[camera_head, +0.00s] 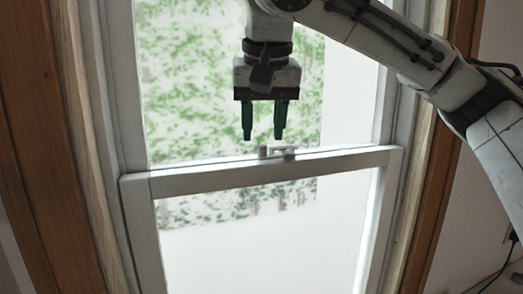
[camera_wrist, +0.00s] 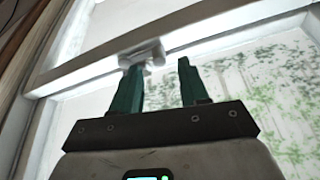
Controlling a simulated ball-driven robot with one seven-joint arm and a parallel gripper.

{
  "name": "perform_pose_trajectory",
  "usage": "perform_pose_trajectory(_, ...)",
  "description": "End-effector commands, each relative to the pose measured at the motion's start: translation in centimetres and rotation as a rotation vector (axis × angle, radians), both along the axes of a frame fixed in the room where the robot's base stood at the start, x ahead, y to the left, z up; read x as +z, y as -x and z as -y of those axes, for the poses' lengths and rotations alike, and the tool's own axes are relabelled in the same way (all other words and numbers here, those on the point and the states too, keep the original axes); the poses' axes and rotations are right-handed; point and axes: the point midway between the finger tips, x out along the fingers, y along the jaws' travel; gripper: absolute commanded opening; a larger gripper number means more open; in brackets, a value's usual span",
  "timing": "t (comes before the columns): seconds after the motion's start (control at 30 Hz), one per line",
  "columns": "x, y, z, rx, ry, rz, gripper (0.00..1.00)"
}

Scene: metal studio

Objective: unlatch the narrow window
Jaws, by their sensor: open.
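The narrow window (camera_head: 170,182) has a white frame with a lower sash whose top rail runs across the middle of the head view. A small pale latch (camera_head: 278,151) sits on that rail, near its middle. My gripper (camera_head: 262,136) points down just above the latch, with its two dark teal fingers apart and nothing between them. In the wrist view the latch (camera_wrist: 143,54) is beyond the tip of the left finger, close to it. I cannot tell whether they touch. My gripper (camera_wrist: 160,75) is open there too. The exact position of the latch lever is too small to tell.
Brown wooden trim (camera_head: 38,150) borders the window on the left, and more trim (camera_head: 447,150) borders it on the right. A pale wall (camera_head: 480,210) lies beyond the right trim. Glass panes lie above and below the rail. The space in front of the lower pane is clear.

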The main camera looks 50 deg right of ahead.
Motion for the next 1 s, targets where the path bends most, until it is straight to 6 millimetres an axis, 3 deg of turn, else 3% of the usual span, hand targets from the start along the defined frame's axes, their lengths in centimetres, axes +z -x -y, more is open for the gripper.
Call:
perform_pose_trajectory(0.03, -1.2, -0.2, 0.2, -0.002, -0.001, 0.001, 0.44)
perform_pose_trajectory(0.2, -2.5, -0.6, 0.7, -0.002, -0.001, 0.001, 0.44)
perform_pose_trajectory(0.6, -2.8, -0.8, 0.9, -0.001, 0.0, 0.0, 0.43)
perform_pose_trajectory(1.0, -2.8, -0.8, 0.9, -0.001, 0.0, 0.0, 0.05)
